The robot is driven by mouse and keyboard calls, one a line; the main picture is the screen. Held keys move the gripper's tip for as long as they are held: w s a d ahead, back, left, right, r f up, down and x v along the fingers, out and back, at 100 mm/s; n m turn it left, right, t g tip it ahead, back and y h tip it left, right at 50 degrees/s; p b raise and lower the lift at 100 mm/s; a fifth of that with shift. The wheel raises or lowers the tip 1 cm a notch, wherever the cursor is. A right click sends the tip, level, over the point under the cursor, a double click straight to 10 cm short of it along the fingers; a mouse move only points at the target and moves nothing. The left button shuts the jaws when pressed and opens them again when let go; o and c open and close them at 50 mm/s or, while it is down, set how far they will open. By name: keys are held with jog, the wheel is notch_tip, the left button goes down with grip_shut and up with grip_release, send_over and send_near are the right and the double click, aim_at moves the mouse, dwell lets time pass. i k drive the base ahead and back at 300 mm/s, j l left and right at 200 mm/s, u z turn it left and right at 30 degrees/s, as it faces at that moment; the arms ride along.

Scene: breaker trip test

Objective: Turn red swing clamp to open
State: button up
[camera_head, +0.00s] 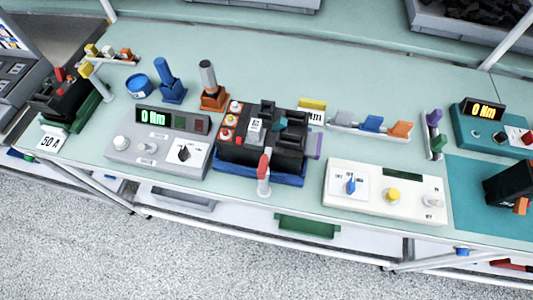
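The red swing clamp (264,167) stands at the front edge of the bench, just in front of the black breaker (262,145). Its red upper part is upright on a white base. The breaker sits in a blue fixture (258,175) and has orange-and-white round terminals on its left side. From this angle I cannot tell whether the clamp's arm presses on the breaker. My gripper is not in view.
A grey meter box (158,140) stands left of the breaker and a white control panel (385,192) stands right of it. Screwdriver holders (172,90) are behind. A black block (510,184) is at the right edge. The floor in front is clear.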

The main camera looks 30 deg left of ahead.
aim_at(263, 169)
jog(key=j+u, duration=0.1)
jog(key=u, duration=0.25)
jog(key=j+u, duration=0.15)
jog(key=u, duration=0.2)
jog(key=k+j+u, duration=0.1)
jog(key=u, duration=0.25)
